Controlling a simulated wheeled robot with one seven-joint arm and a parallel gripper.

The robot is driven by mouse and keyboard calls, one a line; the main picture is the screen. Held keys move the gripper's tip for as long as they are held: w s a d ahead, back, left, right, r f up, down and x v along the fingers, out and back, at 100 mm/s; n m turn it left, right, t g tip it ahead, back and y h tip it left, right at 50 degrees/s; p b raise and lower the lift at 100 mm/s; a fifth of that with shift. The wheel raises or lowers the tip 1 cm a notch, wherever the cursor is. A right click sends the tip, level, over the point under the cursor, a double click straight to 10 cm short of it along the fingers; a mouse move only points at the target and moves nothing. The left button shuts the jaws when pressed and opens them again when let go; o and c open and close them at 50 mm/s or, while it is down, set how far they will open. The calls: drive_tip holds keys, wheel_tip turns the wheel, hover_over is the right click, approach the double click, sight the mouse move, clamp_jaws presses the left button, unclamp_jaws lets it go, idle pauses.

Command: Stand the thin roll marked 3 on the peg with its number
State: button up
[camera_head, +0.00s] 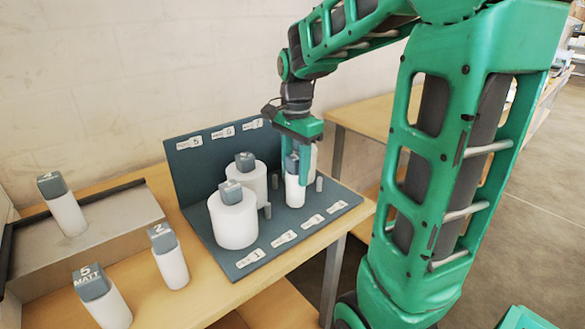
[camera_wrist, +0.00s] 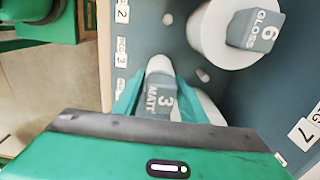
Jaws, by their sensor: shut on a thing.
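The thin roll marked 3 (camera_wrist: 160,100) has a white body and a grey cap reading 3 MATT. In the head view the roll (camera_head: 295,191) is upright over the peg board (camera_head: 340,211), in the row behind label 3 (camera_head: 312,221). My gripper (camera_head: 292,158) is above it, shut on its grey cap; the green fingers also flank the cap in the wrist view (camera_wrist: 159,98). The roll's lower end is at or close to the board. The peg under it is hidden, so I cannot tell whether the roll is around it.
Bare pegs (camera_head: 267,210) (camera_head: 319,184) stand either side of the held roll. Thick white rolls (camera_head: 233,222) stand on the board, including one marked 6 (camera_wrist: 218,50). Thin rolls stand left of the board: 2 (camera_head: 171,262), 5 (camera_head: 106,305) and one more (camera_head: 67,213).

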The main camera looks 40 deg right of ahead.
drive_tip(key=o, duration=1.2)
drive_tip(key=shift+c, duration=0.2)
drive_tip(key=shift+r, duration=0.1)
drive_tip(key=shift+r, duration=3.9)
drive_tip(key=shift+s, duration=0.1)
